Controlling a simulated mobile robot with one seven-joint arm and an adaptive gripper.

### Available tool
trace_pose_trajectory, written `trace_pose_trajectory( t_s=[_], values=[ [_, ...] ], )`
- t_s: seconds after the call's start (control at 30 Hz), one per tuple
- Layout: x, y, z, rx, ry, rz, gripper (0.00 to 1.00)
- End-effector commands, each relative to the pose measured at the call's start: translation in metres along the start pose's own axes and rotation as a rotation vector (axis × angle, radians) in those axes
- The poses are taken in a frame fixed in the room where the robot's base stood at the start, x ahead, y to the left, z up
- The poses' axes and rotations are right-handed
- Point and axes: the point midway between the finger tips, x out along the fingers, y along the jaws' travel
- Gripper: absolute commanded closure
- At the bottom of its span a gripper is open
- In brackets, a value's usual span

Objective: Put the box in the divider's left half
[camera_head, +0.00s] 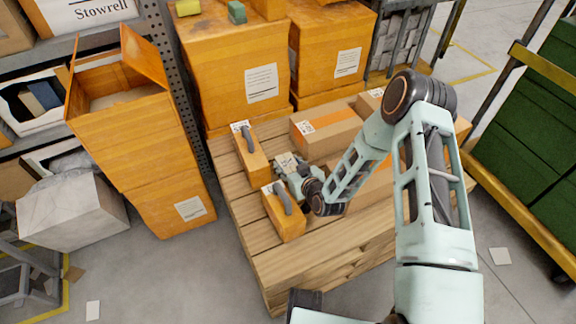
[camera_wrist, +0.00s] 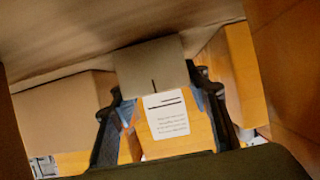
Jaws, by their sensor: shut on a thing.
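My gripper (camera_head: 284,170) is low over the wooden pallet, between two narrow orange blocks with grey handles, one behind (camera_head: 258,166) and one in front (camera_head: 288,226). It is shut on a small box (camera_wrist: 148,64), grey-brown in the wrist view, where it sits between the fingertips (camera_wrist: 163,90). In the head view the box is small and partly hidden by my gripper. I cannot tell which thing is the divider, or whether the held box touches the pallet.
Cardboard boxes with orange tape (camera_head: 327,132) lie on the pallet (camera_head: 262,250) right of my gripper. Tall orange boxes (camera_head: 225,75) stand behind it. An open orange box (camera_head: 125,130) is stacked at the left, beside shelves. Green crates (camera_head: 540,130) on a rack stand at the right.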

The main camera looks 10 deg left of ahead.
Motion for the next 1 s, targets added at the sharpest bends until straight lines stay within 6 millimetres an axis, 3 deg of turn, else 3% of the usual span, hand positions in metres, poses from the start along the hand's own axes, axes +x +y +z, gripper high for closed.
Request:
trace_pose_trajectory(
  t_s=[0.27, 0.3, 0.37, 0.77, 1.0],
  values=[
    [0.001, 0.0, 0.002, 0.0, 0.001, 0.0, 0.83],
    [0.001, 0.0, 0.002, 0.0, 0.001, 0.0, 0.56],
    [0.001, 0.0, 0.001, 0.0, 0.001, 0.0, 0.5],
    [-0.002, 0.0, -0.004, 0.0, 0.0, 0.0, 0.5],
    [-0.049, 0.0, -0.004, 0.001, -0.002, 0.0, 0.5]
  ],
)
